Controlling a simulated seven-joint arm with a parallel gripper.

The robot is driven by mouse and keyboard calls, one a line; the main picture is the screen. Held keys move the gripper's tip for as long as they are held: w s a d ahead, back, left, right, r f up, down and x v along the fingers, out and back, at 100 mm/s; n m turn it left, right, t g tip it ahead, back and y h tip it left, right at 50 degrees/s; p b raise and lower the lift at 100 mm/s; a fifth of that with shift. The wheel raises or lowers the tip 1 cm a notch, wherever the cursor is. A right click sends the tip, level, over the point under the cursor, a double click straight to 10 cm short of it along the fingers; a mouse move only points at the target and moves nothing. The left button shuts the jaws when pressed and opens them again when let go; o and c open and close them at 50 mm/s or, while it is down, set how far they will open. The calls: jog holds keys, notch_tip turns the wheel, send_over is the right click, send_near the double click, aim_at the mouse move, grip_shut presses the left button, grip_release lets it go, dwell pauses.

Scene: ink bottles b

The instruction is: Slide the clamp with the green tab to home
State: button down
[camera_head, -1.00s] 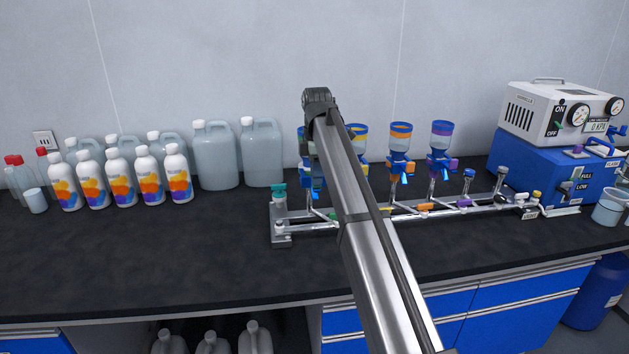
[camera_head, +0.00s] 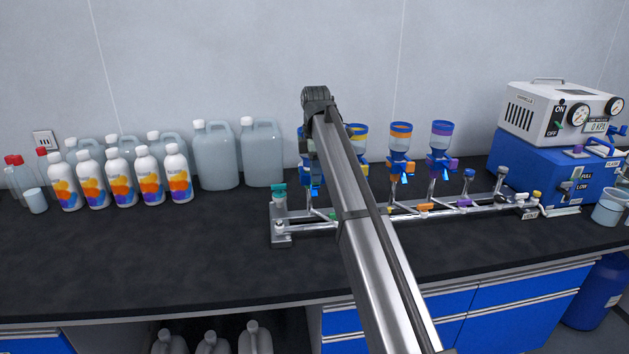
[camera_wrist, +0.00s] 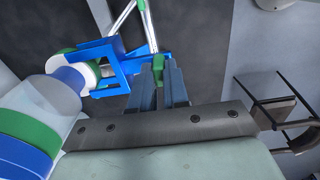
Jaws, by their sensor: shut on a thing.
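In the wrist view, the green tab (camera_wrist: 158,64) sits between the fingertips of my gripper (camera_wrist: 161,76), which is shut on it. The tab belongs to a blue clamp (camera_wrist: 121,68) that reaches left toward a clear bottle-like funnel (camera_wrist: 45,107) with green and blue bands. A thin metal rod (camera_wrist: 150,27) runs up beyond the tab. In the head view, my arm hides my gripper's fingers and the green tab. Part of a blue clamp (camera_head: 313,181) shows just left of my arm.
A metal manifold (camera_head: 281,238) runs along the bench. Several blue-capped funnels stand on it, including an orange-banded one (camera_head: 401,136) and a purple-banded one (camera_head: 440,142). Jugs (camera_head: 264,153) and white bottles (camera_head: 179,177) stand left. A pump (camera_head: 545,120) stands right. The front bench is clear.

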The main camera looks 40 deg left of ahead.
jog(key=shift+w+a, duration=0.85)
jog(key=shift+w, duration=0.05)
jog(key=shift+w+a, duration=0.15)
jog(key=c, duration=0.9)
grip_release()
jog(key=shift+r, duration=0.15)
notch_tip(320, 180, up, 6)
jog(key=shift+f, duration=0.15)
dwell(0.3)
dwell(0.4)
